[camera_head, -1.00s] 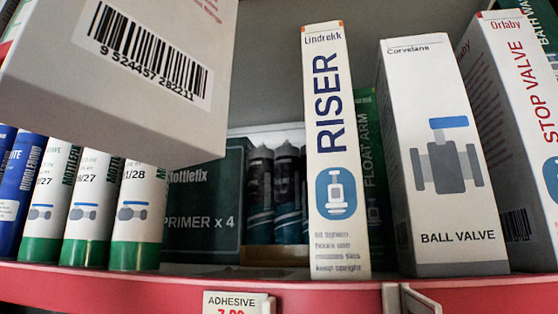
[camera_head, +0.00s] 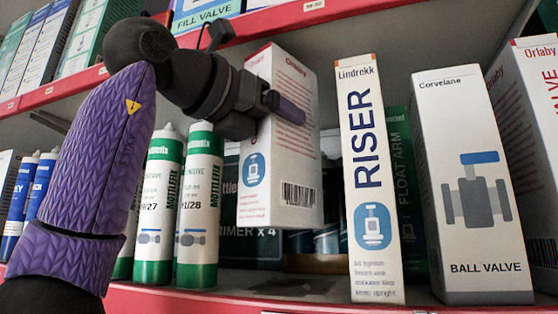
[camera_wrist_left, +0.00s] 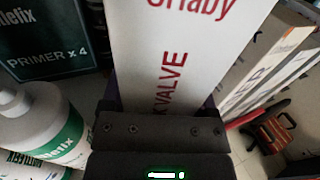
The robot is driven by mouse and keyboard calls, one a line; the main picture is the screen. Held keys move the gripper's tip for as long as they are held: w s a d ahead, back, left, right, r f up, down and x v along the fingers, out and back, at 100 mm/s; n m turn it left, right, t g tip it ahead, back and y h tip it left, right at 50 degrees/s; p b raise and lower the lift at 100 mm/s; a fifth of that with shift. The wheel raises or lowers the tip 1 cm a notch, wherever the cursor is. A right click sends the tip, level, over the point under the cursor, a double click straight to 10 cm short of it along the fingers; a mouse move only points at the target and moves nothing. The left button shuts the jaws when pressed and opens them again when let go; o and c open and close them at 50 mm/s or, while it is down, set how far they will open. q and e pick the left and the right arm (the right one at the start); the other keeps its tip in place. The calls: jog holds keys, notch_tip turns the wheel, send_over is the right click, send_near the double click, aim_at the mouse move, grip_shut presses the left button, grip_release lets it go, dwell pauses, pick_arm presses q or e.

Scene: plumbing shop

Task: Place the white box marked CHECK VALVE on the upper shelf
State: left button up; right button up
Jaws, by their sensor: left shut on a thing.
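A white box (camera_head: 288,140) with red Orlaby lettering, a blue valve picture and a barcode is upright, slightly tilted, in the head view. My left gripper (camera_head: 268,108) is shut on its upper part from the left. The box hangs above the lower shelf floor, between the green-white tubes and the RISER box. In the left wrist view the held box (camera_wrist_left: 185,60) shows red letters ending in "K VALVE"; the rest of the name is hidden. The upper shelf (camera_head: 285,18) has a red front edge, above the gripper. My right gripper is not in view.
The RISER box (camera_head: 370,190) and BALL VALVE box (camera_head: 475,190) stand close on the right. Green-white tubes (camera_head: 200,210) stand left, a dark PRIMER box (camera_wrist_left: 45,40) behind. A FILL VALVE box (camera_head: 200,12) and other boxes (camera_head: 90,35) occupy the upper shelf's left.

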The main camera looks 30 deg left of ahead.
aim_at(278, 179)
pick_arm(q)
jog(key=shift+w+a+r, duration=0.1)
jog(key=shift+w+a, duration=0.05)
jog(key=shift+w, duration=0.35)
jog(key=shift+w+a+r, duration=0.1)
jog(key=shift+w, duration=0.35)
notch_tip(278, 179, down, 7)
jog(key=b, duration=0.2)
jog(key=shift+f+b, duration=0.1)
jog(key=shift+b, duration=0.2)
jog(key=shift+w+a+f, duration=0.1)
jog(key=shift+w+f, duration=0.05)
jog(key=shift+f, duration=0.1)
jog(key=o, duration=1)
jog(key=shift+f, duration=0.1)
jog(key=o, duration=0.3)
jog(key=shift+o, duration=0.2)
